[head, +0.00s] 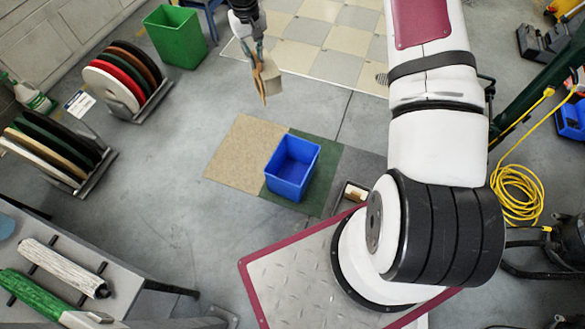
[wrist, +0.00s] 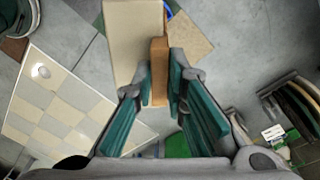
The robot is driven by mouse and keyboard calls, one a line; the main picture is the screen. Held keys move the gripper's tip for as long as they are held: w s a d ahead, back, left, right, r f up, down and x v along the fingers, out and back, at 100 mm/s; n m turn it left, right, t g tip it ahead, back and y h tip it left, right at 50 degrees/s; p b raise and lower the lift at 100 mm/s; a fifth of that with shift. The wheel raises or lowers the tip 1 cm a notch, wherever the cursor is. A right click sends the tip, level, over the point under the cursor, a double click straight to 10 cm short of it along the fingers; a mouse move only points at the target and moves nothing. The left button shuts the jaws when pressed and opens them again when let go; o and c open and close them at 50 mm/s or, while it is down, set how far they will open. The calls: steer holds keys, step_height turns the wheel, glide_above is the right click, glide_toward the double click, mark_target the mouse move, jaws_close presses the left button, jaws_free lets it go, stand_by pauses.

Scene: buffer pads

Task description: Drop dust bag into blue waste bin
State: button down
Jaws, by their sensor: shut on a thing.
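The dust bag (head: 269,80) is a pale beige packet with a brown card-like edge. My gripper (head: 257,62) is shut on it and holds it up in the air. In the wrist view the bag (wrist: 131,42) stretches away from my gripper (wrist: 160,88), whose fingers pinch the brown edge. The blue waste bin (head: 291,170) stands upright on the floor, open at the top, below and a little right of the bag in the head view. A sliver of blue at the top edge of the wrist view may be the bin, mostly hidden by the bag.
A green bin (head: 176,38) stands at the upper left. Racks of round pads (head: 125,78) line the left side. A small open box (head: 353,195) lies right of the blue bin. A yellow cord (head: 518,190) is coiled at the right. The floor around the blue bin's left is clear.

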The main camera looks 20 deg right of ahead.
step_height(320, 180, down, 33)
steer(key=s+d+b, duration=0.2)
steer(key=b, duration=1.7)
steer(key=w+d+f+m+b, duration=0.1)
steer(key=w+d+f+b, duration=0.2)
steer(key=f+b, duration=0.5)
steer(key=w+d+f+m+b, duration=0.1)
steer(key=w+d+f+b, duration=0.2)
steer(key=f+b, duration=0.6)
steer(key=w+d+f+m+b, duration=0.1)
steer(key=w+d+f+b, duration=0.2)
steer(key=f, duration=1.6)
steer(key=d+b, duration=0.3)
steer(key=b, duration=0.3)
steer(key=shift+w+y, duration=0.3)
steer(key=shift+w, duration=0.1)
steer(key=c, duration=1.5)
jaws_free()
steer(key=shift+c, duration=0.2)
step_height(320, 180, up, 12)
